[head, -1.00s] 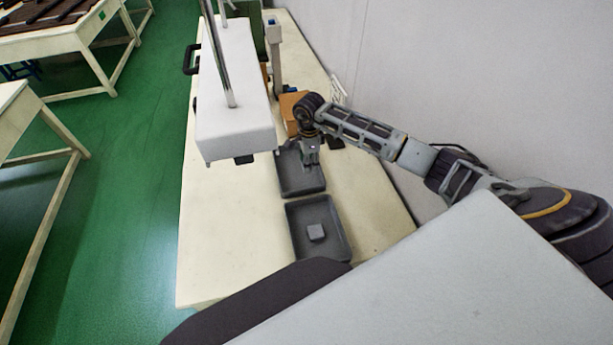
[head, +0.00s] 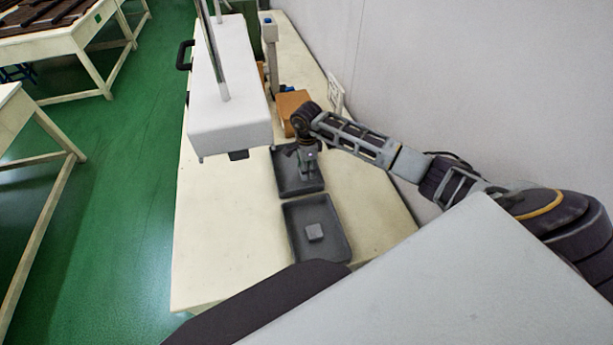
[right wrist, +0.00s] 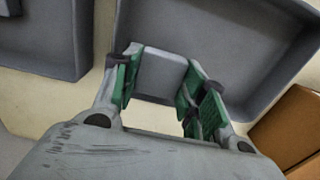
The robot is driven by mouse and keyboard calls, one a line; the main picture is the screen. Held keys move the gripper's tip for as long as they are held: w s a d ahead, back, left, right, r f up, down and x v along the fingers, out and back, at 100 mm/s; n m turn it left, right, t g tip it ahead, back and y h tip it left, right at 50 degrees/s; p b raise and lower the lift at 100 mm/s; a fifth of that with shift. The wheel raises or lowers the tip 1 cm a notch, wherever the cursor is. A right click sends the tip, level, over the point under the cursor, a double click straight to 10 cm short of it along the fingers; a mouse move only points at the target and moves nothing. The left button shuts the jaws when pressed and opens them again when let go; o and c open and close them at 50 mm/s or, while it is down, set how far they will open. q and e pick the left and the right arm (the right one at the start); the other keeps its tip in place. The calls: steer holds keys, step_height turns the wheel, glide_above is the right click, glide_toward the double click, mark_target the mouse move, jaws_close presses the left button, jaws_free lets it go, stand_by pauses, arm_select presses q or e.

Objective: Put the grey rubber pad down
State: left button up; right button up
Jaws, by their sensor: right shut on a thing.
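My right gripper (head: 308,178) is over the far dark grey tray (head: 285,181) in the head view, its fingers pointing down. In the right wrist view, its green-lined fingers (right wrist: 160,82) are shut on a grey rubber pad (right wrist: 160,73). This tray (right wrist: 225,30) lies behind the pad there; whether the pad touches it I cannot tell. A second grey pad (head: 314,232) lies in the near dark tray (head: 297,243). The near tray also shows at the left of the right wrist view (right wrist: 40,62). My left gripper is not in view.
A white machine (head: 228,95) with metal posts stands left of the far tray. An orange-brown box (head: 291,104) stands just behind that tray and shows in the right wrist view (right wrist: 285,128). A wall (head: 440,80) runs along the right. The table's near left (head: 225,225) is clear.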

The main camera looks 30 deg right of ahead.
step_height(320, 180, down, 3)
steer(key=shift+r+b, duration=0.1)
steer(key=shift+b, duration=0.65)
steer(key=shift+f, duration=0.6)
steer(key=shift+f+b, duration=0.1)
steer(key=shift+b, duration=0.2)
steer(key=shift+f, duration=0.1)
steer(key=o, duration=0.9)
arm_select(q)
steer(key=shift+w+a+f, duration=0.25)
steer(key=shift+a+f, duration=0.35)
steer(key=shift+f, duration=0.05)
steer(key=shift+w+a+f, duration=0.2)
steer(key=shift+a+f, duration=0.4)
arm_select(e)
steer(key=shift+o, duration=0.6)
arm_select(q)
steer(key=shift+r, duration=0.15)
arm_select(e)
steer(key=shift+r, duration=0.2)
